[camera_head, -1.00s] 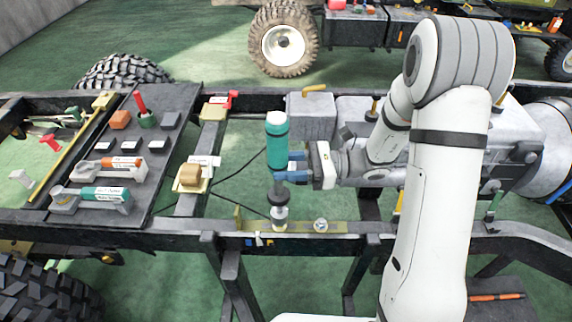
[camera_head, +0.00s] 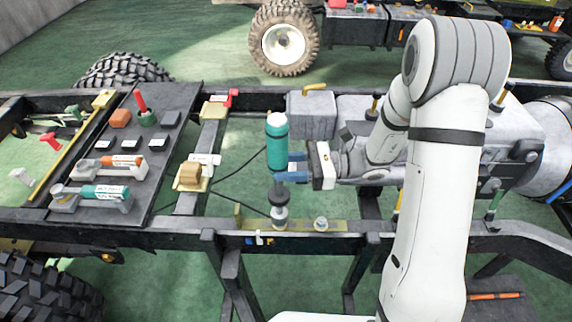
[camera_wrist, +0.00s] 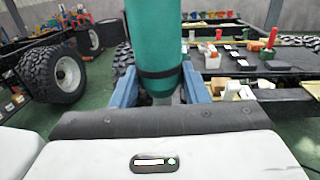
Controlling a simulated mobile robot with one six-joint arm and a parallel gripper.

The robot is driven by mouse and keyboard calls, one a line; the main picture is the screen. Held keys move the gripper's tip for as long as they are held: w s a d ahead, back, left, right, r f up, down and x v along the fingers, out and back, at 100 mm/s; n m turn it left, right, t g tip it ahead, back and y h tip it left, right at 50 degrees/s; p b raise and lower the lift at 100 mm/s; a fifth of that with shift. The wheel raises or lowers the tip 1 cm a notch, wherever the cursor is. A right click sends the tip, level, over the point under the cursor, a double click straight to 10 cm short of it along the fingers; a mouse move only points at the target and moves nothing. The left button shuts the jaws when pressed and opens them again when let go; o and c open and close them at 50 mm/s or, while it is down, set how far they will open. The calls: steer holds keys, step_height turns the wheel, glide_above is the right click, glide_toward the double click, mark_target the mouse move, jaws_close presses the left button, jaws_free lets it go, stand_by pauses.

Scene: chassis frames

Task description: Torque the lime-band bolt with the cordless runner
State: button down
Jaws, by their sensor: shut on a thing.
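The cordless runner (camera_head: 277,150), a teal cylinder with a pale top and dark lower end, stands upright at the near chassis rail. My gripper (camera_head: 289,167) is shut on its body from the right, with blue fingers on either side. The wrist view also shows the runner (camera_wrist: 155,45) between the fingers. The runner's dark lower end sits over a silver bolt head or socket (camera_head: 279,213) on an olive bracket (camera_head: 300,227). A second silver bolt (camera_head: 320,224) stands uncovered to the right on that bracket. I cannot make out a lime band on either, nor whether the socket is fully seated.
A dark tool board (camera_head: 160,195) at left holds an orange-labelled tool (camera_head: 112,165), a teal-labelled tool (camera_head: 95,193) and small blocks. A tan block (camera_head: 190,175) sits on the crossmember. A grey box (camera_head: 311,117) stands behind the runner. Open floor shows between the rails.

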mark_target(286, 148)
steer(key=shift+f+b, duration=0.45)
steer(key=shift+f, duration=0.8)
stand_by(2.3)
steer(key=shift+r+p, duration=0.25)
steer(key=shift+p, duration=0.2)
stand_by(1.4)
steer(key=shift+r, duration=0.15)
steer(key=shift+r+p, duration=1.25)
steer(key=shift+r, duration=0.05)
steer(key=shift+r+p, duration=2.05)
steer(key=shift+r, duration=0.45)
